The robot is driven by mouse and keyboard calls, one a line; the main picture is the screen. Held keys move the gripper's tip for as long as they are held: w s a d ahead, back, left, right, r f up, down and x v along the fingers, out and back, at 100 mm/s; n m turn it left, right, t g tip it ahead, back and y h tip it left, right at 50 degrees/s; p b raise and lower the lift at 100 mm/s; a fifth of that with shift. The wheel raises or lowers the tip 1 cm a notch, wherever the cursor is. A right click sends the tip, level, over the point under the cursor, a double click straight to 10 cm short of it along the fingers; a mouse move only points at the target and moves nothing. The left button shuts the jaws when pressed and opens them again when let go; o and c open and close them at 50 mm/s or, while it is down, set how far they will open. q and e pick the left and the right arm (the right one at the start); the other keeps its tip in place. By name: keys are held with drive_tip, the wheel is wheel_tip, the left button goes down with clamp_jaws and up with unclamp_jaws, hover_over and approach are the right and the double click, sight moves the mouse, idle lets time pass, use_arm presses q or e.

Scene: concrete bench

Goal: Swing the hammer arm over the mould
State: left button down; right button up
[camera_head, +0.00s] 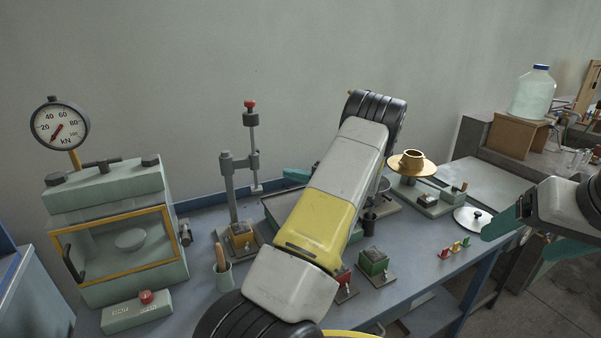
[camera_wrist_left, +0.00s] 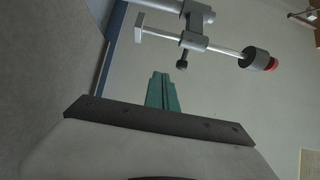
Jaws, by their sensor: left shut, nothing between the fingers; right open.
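The hammer stand has a grey post (camera_head: 231,192) with a side arm (camera_head: 246,162) carrying a vertical rod with a dark weight and red cap (camera_head: 250,110). The hammer's foot hangs right of the post. The mould (camera_head: 241,236), a yellow-rimmed box, sits on the stand's base, and the foot appears off to its right. My left gripper (camera_head: 291,174), teal fingers together and empty, is right of the rod, apart from it. The left wrist view shows the fingers (camera_wrist_left: 162,88) below the arm's dark knob (camera_wrist_left: 183,63) and clamp. My right gripper (camera_head: 514,244) is open and empty at the right.
A press with a gauge (camera_head: 60,126) stands left, with a red-button box (camera_head: 137,310) in front. A cup with a wooden handle (camera_head: 222,276) is before the mould. Small moulds (camera_head: 373,262) and a brass-topped flow table (camera_head: 411,164) lie right. My left forearm hides the bench's middle.

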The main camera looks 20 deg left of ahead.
use_arm(q)
drive_tip(key=s+a, duration=0.3)
drive_tip(key=a, duration=0.5)
drive_tip(key=shift+s, duration=0.4)
